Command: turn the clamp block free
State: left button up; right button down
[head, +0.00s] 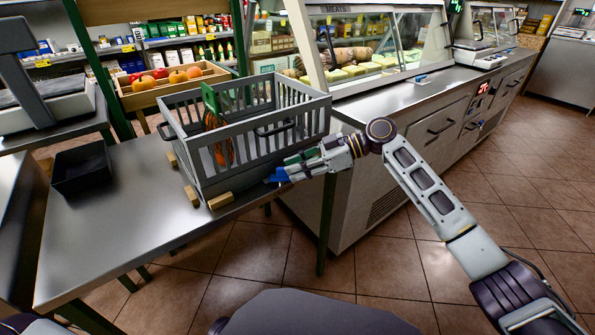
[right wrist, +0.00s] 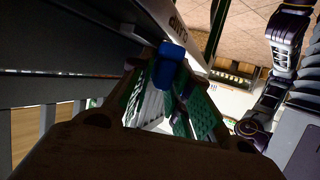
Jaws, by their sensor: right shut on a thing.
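A small blue block (head: 277,176), which I take for the clamp block, sits low at the right side of a grey slatted crate (head: 200,178). My right gripper (head: 288,173) reaches in from the right and is shut on this block. In the right wrist view the blue block (right wrist: 169,66) shows at the tips of the green-padded fingers (right wrist: 172,98). The fingers hide part of it, and I cannot tell how it is joined to the crate or table. My left gripper is not in view.
The crate stands on a metal table (head: 105,235) and holds an orange coil (head: 222,150) and a green item (head: 211,98). Wooden blocks (head: 220,200) lie around its base. A black tray (head: 82,168) is at left. A glass display counter (head: 390,125) stands behind my right arm.

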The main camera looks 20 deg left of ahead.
jog(key=shift+w+a+f+n+g+h+b, duration=0.1)
jog(key=shift+w+n+g+h+b, duration=0.1)
jog(key=shift+n+g+h, duration=0.3)
jog(key=shift+w+a+r+n+g+h+b, duration=0.15)
jog(key=shift+w+n+g+h+b, duration=0.1)
jog(key=shift+n+g, duration=0.45)
jog(key=shift+w+a+f+n+g+h+b, duration=0.1)
jog(key=shift+w+f+n+g+h+b, duration=0.1)
jog(key=shift+n+g+h, duration=0.3)
jog(key=c, duration=1.4)
grip_release()
jog(key=shift+c, duration=0.2)
jog(key=shift+w+d+y, duration=0.1)
jog(key=shift+y, duration=0.15)
jog(key=v, duration=1.1)
jog(key=shift+w+r, duration=0.2)
jog(key=shift+w, duration=0.05)
jog(key=shift+d, duration=0.2)
